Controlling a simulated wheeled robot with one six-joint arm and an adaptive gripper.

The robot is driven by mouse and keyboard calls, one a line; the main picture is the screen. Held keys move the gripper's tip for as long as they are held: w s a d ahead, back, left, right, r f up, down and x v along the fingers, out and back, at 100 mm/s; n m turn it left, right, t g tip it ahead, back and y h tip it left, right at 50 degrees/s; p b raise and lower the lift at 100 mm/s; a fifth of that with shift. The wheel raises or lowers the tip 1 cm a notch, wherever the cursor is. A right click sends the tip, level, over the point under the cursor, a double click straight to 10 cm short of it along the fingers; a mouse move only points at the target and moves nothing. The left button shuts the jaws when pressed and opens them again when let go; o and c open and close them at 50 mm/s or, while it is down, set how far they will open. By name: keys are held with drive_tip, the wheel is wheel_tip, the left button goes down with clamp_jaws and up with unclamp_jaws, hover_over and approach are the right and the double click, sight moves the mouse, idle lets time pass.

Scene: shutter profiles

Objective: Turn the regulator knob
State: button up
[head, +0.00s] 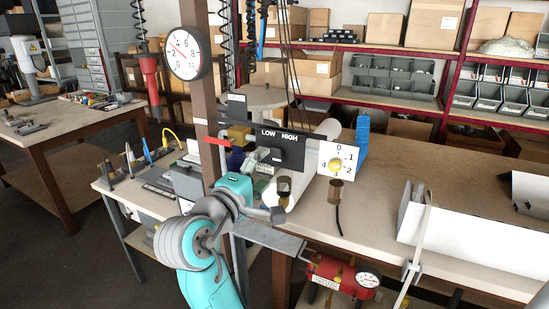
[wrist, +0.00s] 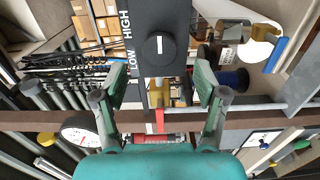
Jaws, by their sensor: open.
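A black panel (head: 280,148) marked LOW and HIGH stands in the middle of the head view. A round black knob (wrist: 159,47) with a short white mark sits on this panel in the wrist view. The mark runs along the picture's vertical, parallel to the LOW HIGH lettering. My gripper (wrist: 160,85) is open and empty. The knob lies ahead of the gap between its fingers, apart from both. In the head view my teal arm stands in front and below the panel.
A brown post carries a white gauge (head: 188,53) left of the panel. A red lever (head: 217,142) sticks out near the post. A red tank (head: 330,276) with a gauge is below the bench edge. A white channel profile (head: 465,235) lies on the bench at right.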

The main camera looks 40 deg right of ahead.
sight(272, 159)
drive_tip(key=x, duration=0.6)
drive_tip(key=shift+w+d, duration=0.1)
drive_tip(key=shift+d, duration=0.2)
drive_tip(key=c, duration=1.1)
